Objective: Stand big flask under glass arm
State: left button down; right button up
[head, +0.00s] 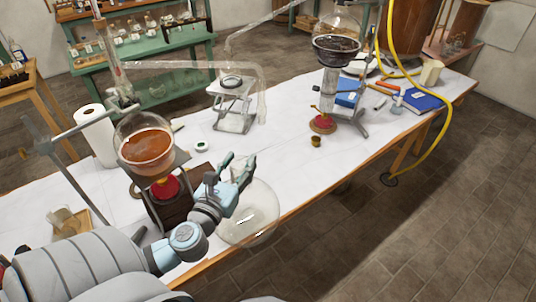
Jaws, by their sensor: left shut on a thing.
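The big flask (262,212) is clear round glass at the table's front edge, near the middle of the head view. I cannot tell whether the flask touches the table. The glass arm (195,65) is a clear tube running right from the apparatus at the left and bending down at its right end. That end hangs beside a small metal stand (232,103), behind and apart from the flask. My right gripper is not in view.
A round flask of orange-brown liquid (147,147) sits over a red burner (165,187) left of my gripper. A small brass cup (316,141) and a second burner stand (323,123) are to the right. White tabletop between is mostly clear.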

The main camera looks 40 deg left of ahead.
pick_arm(q)
jog(key=shift+w+a+r, duration=0.25)
jog(key=shift+w+r, duration=0.05)
jog(key=shift+w, duration=0.15)
jog(key=f+x, duration=0.1)
jog(key=x, duration=1.4)
jog(key=shift+f, duration=0.35)
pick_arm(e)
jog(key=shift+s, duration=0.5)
pick_arm(q)
jog(key=shift+a, duration=0.1)
jog(key=shift+f, duration=0.15)
jog(key=c, duration=0.9)
grip_release()
jog(key=shift+c, duration=0.2)
jog(key=shift+s, duration=0.1)
